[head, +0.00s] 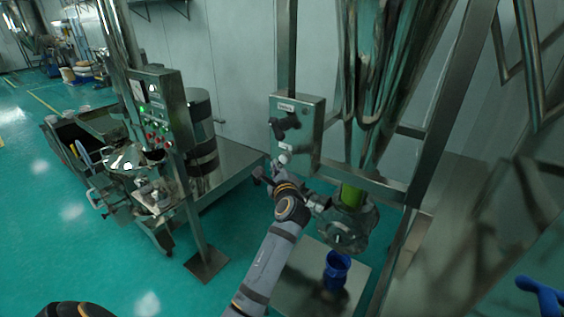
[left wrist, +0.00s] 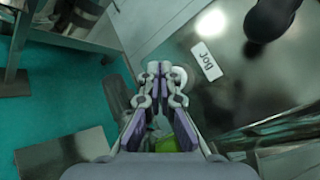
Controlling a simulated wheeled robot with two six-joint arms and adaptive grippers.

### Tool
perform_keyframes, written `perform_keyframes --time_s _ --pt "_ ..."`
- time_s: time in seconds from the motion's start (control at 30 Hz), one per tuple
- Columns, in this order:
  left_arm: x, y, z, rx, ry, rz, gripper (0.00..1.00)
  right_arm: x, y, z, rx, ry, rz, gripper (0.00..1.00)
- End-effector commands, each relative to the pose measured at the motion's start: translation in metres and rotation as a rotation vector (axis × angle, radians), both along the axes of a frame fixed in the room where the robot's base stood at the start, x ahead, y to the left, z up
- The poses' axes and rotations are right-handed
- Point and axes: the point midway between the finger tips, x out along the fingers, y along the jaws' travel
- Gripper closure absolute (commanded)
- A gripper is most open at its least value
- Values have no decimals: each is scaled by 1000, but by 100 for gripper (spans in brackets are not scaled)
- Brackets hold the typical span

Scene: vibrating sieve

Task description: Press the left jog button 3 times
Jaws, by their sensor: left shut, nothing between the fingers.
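The steel control box (head: 311,130) hangs on the frame, with dark knobs on its front. In the left wrist view a white label reading "Jog" (left wrist: 207,61) is on the steel panel. A pale round button (left wrist: 178,76) shows beside my fingertips, partly hidden by them. My left gripper (left wrist: 158,68) is shut and empty, its tips close to the button; I cannot tell whether they touch. In the head view my left gripper (head: 279,172) is just below the box's lower part. My right gripper is not in view.
A dark knob (left wrist: 268,18) juts out above the label. A second control panel (head: 161,108) stands to the left. The sieve frame and hopper (head: 372,80) rise to the right. Green floor lies open at left.

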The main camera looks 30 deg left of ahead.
Motion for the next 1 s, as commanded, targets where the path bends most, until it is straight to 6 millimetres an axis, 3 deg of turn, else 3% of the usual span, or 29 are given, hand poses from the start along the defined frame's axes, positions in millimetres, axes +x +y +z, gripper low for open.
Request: perform_keyframes --time_s 1.0 --pt "1 0 0 0 0 0 100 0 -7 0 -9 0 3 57"
